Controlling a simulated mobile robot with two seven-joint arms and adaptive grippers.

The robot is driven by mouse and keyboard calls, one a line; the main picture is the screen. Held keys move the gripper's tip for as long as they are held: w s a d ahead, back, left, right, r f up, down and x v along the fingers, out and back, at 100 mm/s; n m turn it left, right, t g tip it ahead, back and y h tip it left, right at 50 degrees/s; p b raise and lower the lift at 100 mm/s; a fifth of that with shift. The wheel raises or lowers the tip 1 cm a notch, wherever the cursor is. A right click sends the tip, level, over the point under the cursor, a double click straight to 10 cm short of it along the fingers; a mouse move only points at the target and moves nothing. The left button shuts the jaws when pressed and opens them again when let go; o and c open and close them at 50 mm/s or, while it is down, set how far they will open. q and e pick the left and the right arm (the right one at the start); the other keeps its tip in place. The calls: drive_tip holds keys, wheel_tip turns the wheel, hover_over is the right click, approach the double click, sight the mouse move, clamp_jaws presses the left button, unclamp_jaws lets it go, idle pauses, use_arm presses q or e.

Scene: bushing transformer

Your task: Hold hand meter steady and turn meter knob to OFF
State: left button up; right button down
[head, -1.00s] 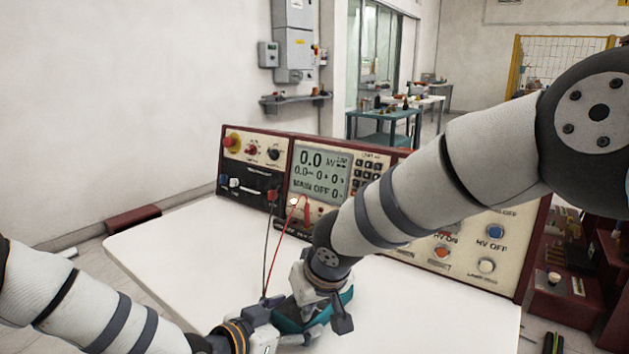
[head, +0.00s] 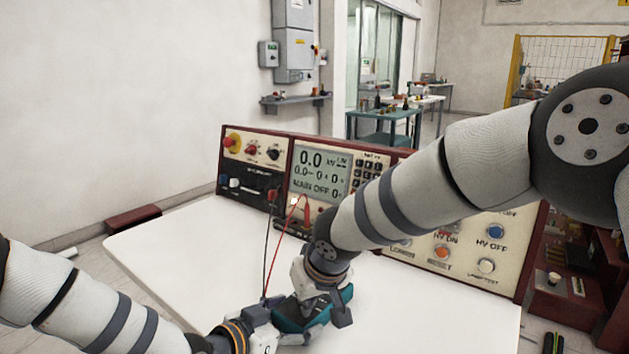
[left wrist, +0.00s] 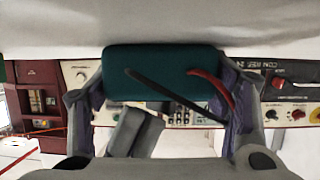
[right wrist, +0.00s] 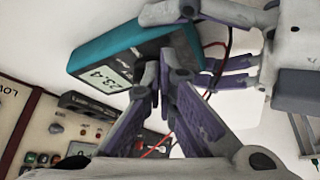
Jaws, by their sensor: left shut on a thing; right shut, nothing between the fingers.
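My left gripper (left wrist: 165,85) is shut on the meter, one finger on each side of the end where a black and a red lead go in. My right gripper (right wrist: 165,75) is shut with nothing between its fingers, its tips at the meter's face below the display. The fingertips hide the knob, so its setting cannot be read.
A large red-framed test console (head: 320,180) stands behind on the table, its screen showing 0.0 and MAIN OFF. The thin red and black leads run from the meter to it. The white table top (head: 180,255) is clear at the left.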

drive_tip(key=shift+w+d, duration=0.1)
drive_tip(key=shift+d, duration=0.25)
idle(0.3)
drive_tip(key=shift+w+d, duration=0.3)
drive_tip(key=shift+d, duration=0.25)
idle(0.3)
drive_tip(key=shift+s+d, duration=0.25)
wheel_tip(320, 180, up, 6)
idle(0.5)
